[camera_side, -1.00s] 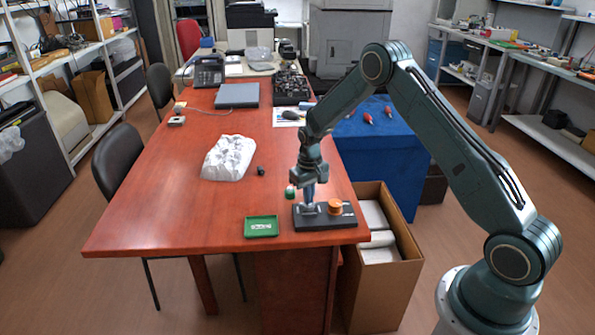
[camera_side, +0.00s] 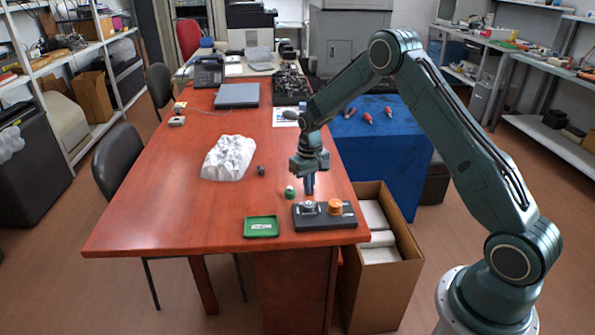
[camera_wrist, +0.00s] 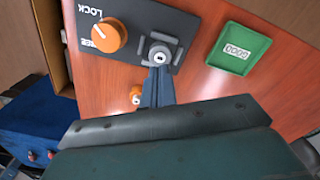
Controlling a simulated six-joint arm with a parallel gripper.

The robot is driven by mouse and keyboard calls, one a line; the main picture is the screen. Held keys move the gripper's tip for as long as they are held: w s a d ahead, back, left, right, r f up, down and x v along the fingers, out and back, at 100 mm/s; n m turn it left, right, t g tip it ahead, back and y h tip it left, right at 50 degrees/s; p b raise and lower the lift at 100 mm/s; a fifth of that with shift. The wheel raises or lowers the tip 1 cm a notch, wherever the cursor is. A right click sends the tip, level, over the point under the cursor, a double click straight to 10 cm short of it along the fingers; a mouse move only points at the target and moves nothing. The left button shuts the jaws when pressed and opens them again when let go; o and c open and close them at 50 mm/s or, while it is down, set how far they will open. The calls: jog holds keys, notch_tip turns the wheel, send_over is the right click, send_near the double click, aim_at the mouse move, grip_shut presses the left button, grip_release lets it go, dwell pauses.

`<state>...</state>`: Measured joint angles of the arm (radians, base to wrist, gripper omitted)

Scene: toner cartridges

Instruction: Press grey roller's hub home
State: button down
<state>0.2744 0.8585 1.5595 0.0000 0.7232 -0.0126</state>
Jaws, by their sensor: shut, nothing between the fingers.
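The dark fixture block (camera_side: 325,222) lies near the table's front right edge. The grey roller's hub (camera_side: 309,207) sits on its left part; in the wrist view the hub (camera_wrist: 159,54) shows as a round grey piece with a pale centre, in a grey holder. How deep it sits I cannot tell. An orange knob (camera_side: 335,206) is beside it, near the lettering LOCK in the wrist view. My gripper (camera_side: 309,193) is shut and empty, pointing down a little above the hub; its fingertips (camera_wrist: 158,70) show just beside the hub in the wrist view.
A green tray (camera_side: 261,227) marked GOOD lies left of the block. A small green and white piece (camera_side: 289,193) and a dark piece (camera_side: 261,171) stand behind. A crumpled white thing (camera_side: 228,158) lies farther left. The table's left front is clear.

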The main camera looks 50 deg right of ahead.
jog(key=shift+r, duration=1.65)
jog(key=s+a+r+t, duration=0.1)
jog(key=s+a+r, duration=0.25)
jog(key=r, duration=0.35)
jog(key=s+a+r+n+t, duration=0.1)
jog(key=s+a+r, duration=0.1)
jog(key=s+r, duration=0.4)
jog(key=s+a+r+t, duration=0.1)
jog(key=s+a+r, duration=0.2)
jog(key=r, duration=0.5)
jog(key=s+a+r+n+t, duration=0.1)
jog(key=s+a+r, duration=0.1)
jog(key=s, duration=0.8)
jog(key=s+a+r+n+t, duration=0.1)
jog(key=s+a+r, duration=0.1)
jog(key=s, duration=0.8)
jog(key=shift+s+a+t, duration=0.15)
jog(key=shift+a+t, duration=0.15)
jog(key=shift+a, duration=0.55)
